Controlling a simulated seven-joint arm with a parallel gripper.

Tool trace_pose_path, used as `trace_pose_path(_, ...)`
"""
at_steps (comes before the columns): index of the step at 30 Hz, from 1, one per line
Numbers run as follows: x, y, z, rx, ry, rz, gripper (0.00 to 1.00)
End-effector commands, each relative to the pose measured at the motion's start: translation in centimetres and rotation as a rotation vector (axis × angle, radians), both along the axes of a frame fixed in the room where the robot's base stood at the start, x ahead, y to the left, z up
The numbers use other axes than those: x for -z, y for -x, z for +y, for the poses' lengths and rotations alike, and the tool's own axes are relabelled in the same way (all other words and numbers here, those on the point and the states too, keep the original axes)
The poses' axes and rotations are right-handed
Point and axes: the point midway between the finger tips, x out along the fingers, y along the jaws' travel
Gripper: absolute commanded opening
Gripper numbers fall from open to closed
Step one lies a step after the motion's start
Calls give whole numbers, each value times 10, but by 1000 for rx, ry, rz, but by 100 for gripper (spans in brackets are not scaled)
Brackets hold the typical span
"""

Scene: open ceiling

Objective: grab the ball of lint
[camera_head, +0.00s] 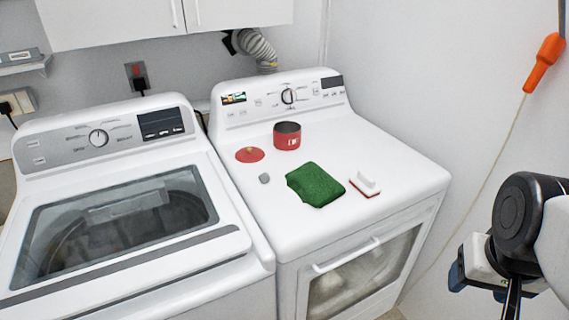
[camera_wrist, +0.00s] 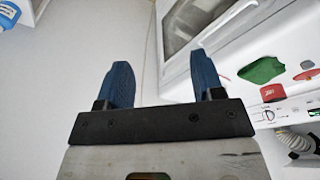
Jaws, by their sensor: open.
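The ball of lint (camera_head: 264,178) is a small grey lump on the white top of the right-hand machine. It lies between a red disc and a green cloth in the head view. In the wrist view a small pale grey lump (camera_wrist: 307,65) at the right edge looks like the same lint. My gripper (camera_wrist: 163,80) is open and empty, its two blue fingers apart. In the head view its blue and white end shows at the lower right, off the machine's right side and well away from the lint.
The dryer top (camera_head: 350,142) also holds a red can (camera_head: 287,136), a red disc (camera_head: 250,155), a green cloth (camera_head: 314,185) and a white-handled brush (camera_head: 366,183). A glass-lidded washer (camera_head: 245,243) stands left. An orange-handled thing (camera_head: 544,62) hangs on the right wall.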

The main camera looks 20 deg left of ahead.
Motion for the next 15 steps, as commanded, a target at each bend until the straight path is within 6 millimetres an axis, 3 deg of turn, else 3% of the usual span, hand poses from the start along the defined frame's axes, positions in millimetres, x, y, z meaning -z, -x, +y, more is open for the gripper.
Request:
trace_pose_path(8,0,-3,-1,-16,16,-1,61)
trace_pose_path(15,0,-27,-4,-151,145,-6,61)
